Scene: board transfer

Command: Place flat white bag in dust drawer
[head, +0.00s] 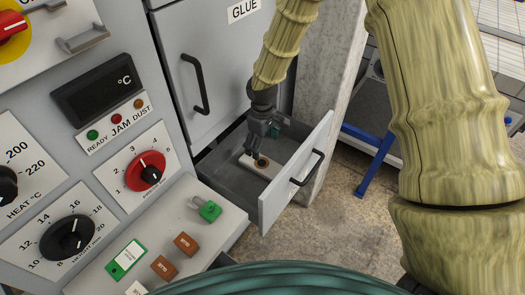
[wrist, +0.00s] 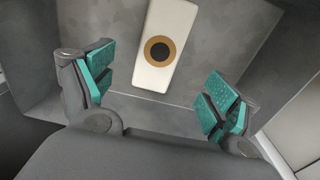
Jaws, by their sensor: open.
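The flat white bag (wrist: 171,18) lies on the floor of the open grey dust drawer (wrist: 236,24). It has a tan ring with a dark centre. In the head view the bag (head: 273,169) shows partly behind my gripper, inside the drawer (head: 268,205). My gripper (head: 258,158) reaches down into the drawer. In the wrist view its two teal-padded fingers (wrist: 158,97) are spread wide with nothing between them. The bag is beyond the fingertips and apart from them. The lower end of the bag is visible in the wrist view; its upper end is cut off.
The drawer front with its dark handle (head: 307,168) stands out from the cabinet. A closed panel labelled GLUE (head: 215,85) is above. The control panel (head: 70,170) with knobs is at left, and a ledge with a green padlock (head: 210,211) and brown tags (head: 185,243) is below.

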